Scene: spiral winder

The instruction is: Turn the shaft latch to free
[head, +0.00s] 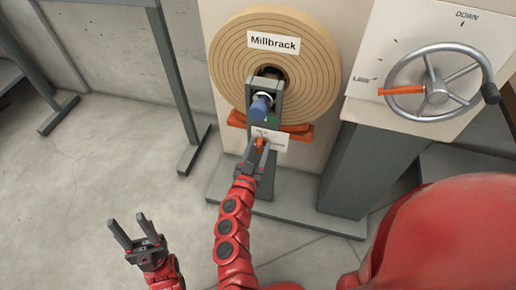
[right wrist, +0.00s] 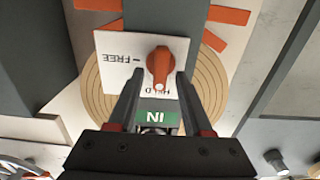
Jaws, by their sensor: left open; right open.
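The shaft latch is a small orange knob (right wrist: 159,65) on a white plate (right wrist: 117,48) marked FREE and HELD. In the right wrist view its handle points down over the HELD mark, away from FREE. In the head view the latch (head: 260,142) is below the coil and partly covered by my right gripper. My right gripper (head: 262,152) is open. Its fingers (right wrist: 158,85) stand either side of the knob's lower end; I cannot tell whether they touch it. My left gripper (head: 133,230) is open and empty over the floor at the lower left.
A large coil labelled Millbrack (head: 228,65) stands behind a grey shaft post with a blue shaft end (head: 260,106). Orange arms (head: 298,134) stick out below it. A handwheel (head: 437,92) with an orange pointer is at the right. A green IN label (right wrist: 155,117) shows between my right fingers. Floor at left is clear.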

